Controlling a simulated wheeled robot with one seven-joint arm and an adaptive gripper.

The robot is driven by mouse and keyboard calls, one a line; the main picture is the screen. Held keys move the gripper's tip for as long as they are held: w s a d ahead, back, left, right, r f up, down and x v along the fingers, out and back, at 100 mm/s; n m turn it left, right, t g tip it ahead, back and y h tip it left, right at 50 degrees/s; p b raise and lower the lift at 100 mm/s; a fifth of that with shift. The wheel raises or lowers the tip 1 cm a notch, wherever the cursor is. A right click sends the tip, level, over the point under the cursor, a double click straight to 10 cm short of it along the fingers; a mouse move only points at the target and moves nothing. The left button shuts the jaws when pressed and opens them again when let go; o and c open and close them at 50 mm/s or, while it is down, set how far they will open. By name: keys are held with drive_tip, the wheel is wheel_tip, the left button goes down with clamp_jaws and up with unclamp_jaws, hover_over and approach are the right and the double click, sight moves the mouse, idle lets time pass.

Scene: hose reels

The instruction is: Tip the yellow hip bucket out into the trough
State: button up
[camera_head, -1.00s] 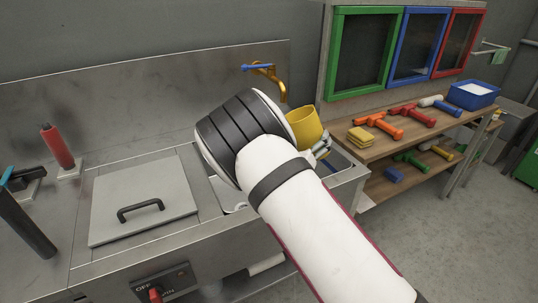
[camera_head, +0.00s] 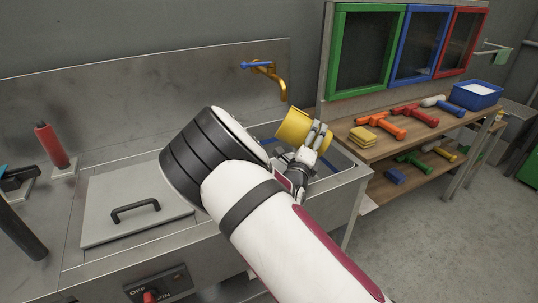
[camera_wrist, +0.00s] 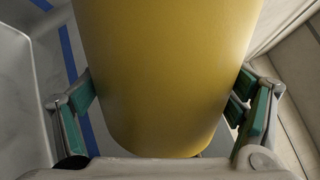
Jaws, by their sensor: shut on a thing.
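The yellow hip bucket (camera_head: 294,128) is in my gripper (camera_head: 312,140) over the sink-like metal trough (camera_head: 345,176). My gripper is shut around the bucket's side. The bucket is tilted well over, leaning to the left in the head view; its inside and contents cannot be made out. In the wrist view the yellow bucket (camera_wrist: 165,75) fills the middle, with the green-padded fingers on both its sides. Beyond it the trough's pale wall (camera_wrist: 22,95) and a blue stripe show. My arm hides part of the trough.
A brass tap (camera_head: 268,72) with a blue handle stands behind the bucket. A grey lid with a black handle (camera_head: 135,210) covers the counter to the left. A wooden shelf (camera_head: 385,150) to the right holds coloured tools, yellow sponges and a blue tub (camera_head: 474,96).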

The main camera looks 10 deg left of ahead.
drive_tip(key=shift+a+n+b, duration=0.2)
drive_tip(key=shift+n+b, duration=0.1)
drive_tip(key=shift+n, duration=0.5)
drive_tip(key=shift+w+a+r+n+y, duration=0.1)
drive_tip(key=shift+a+n+y, duration=0.2)
drive_tip(key=shift+n, duration=0.1)
drive_tip(key=shift+a+n+b, duration=0.35)
drive_tip(key=shift+n+b, duration=0.15)
drive_tip(key=shift+b, duration=0.1)
drive_tip(key=shift+a+r+n+p, duration=0.1)
drive_tip(key=shift+a+n+p, duration=0.05)
drive_tip(key=shift+n+p, duration=0.45)
drive_tip(key=shift+d, duration=0.3)
drive_tip(key=shift+n+y, duration=0.3)
drive_tip(key=shift+y, duration=0.1)
drive_tip(key=shift+a+n+p, duration=0.35)
drive_tip(key=shift+n+p, duration=0.5)
drive_tip(key=shift+n, duration=0.05)
